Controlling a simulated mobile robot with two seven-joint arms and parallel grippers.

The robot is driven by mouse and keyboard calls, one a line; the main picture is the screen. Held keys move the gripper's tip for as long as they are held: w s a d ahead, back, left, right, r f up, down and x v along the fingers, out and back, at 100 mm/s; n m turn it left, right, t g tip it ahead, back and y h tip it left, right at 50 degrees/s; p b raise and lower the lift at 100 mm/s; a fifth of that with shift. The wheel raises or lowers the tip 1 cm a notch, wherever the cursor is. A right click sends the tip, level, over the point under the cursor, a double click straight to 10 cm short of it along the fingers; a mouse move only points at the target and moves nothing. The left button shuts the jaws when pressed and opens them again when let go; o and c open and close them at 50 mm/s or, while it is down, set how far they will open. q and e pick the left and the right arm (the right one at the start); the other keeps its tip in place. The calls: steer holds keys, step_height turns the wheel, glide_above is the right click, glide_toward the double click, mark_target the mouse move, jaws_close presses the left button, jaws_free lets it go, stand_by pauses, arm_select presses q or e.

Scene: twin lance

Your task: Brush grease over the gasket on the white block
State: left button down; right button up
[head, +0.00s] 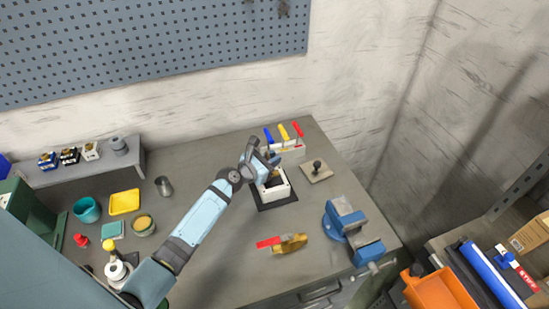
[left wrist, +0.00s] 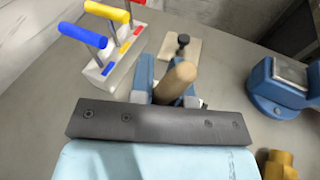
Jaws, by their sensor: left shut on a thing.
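The white block (head: 283,191) stands on a black mat (head: 262,205) at the middle of the bench. Its top is partly covered by my left gripper (head: 268,168), and I cannot make out the gasket clearly. My left gripper is shut on a wooden handle (left wrist: 176,82), probably the brush's. The handle points up at the camera between the blue fingers; its bristle end is hidden. I cannot tell whether the bristles touch the block. An open pot with yellow content (head: 144,223), possibly the grease, stands on the left of the bench. My right gripper is not in view.
A white rack (head: 290,152) with blue, yellow and red handles stands behind the block. A beige plate with a black knob (head: 317,170) lies right of it. A blue vise (head: 346,223) is at the right. A red-and-brass tool (head: 288,243) lies in front.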

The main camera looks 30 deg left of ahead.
arm_select(q)
steer(key=shift+s+a, duration=0.1)
steer(key=shift+s+a, duration=0.35)
steer(key=shift+s, duration=0.05)
steer(key=shift+s+a, duration=0.4)
steer(key=shift+s, duration=0.1)
steer(key=shift+s+d+p, duration=0.35)
steer(key=shift+d+p, duration=0.1)
steer(key=shift+p, duration=0.15)
steer(key=shift+s, duration=0.1)
steer(key=shift+s+d, duration=0.15)
steer(key=shift+d, duration=0.15)
steer(key=shift+w+d+p, duration=0.5)
steer(key=shift+w, duration=0.05)
steer(key=shift+d, duration=0.1)
